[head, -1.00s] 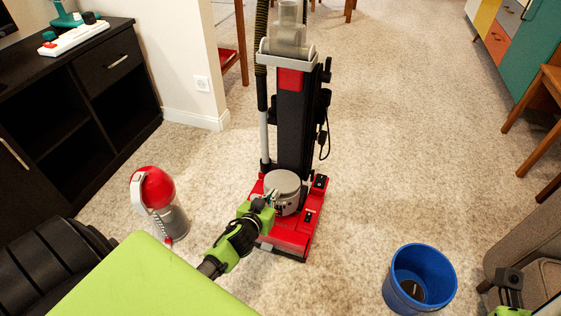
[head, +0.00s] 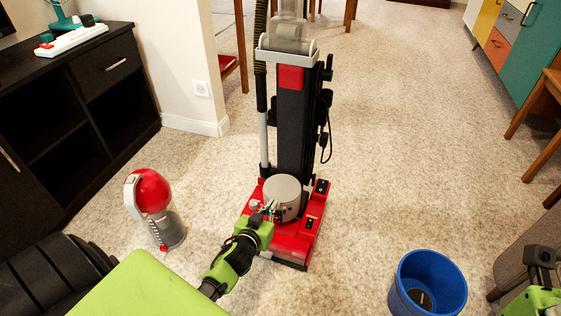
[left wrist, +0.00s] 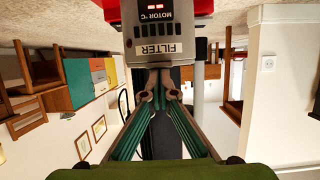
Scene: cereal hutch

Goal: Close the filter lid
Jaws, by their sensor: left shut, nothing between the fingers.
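A red and black upright vacuum (head: 292,120) stands on the carpet. A round grey filter housing (head: 284,188) sits low at its front, above the red base (head: 296,236). In the left wrist view, which is upside down, a grey part labelled FILTER (left wrist: 159,48) is straight ahead of the fingertips. I cannot tell how far its lid is open. My left gripper (head: 268,206) is shut and empty, right at the housing's front left; its fingers also show in the left wrist view (left wrist: 160,78). My right gripper (head: 540,262) is partly in view at the lower right.
A red hand-held canister (head: 152,188) stands on the carpet left of the vacuum. A blue bin (head: 430,285) stands at the lower right. A black cabinet (head: 100,110) lines the left side. Carpet right of the vacuum is clear.

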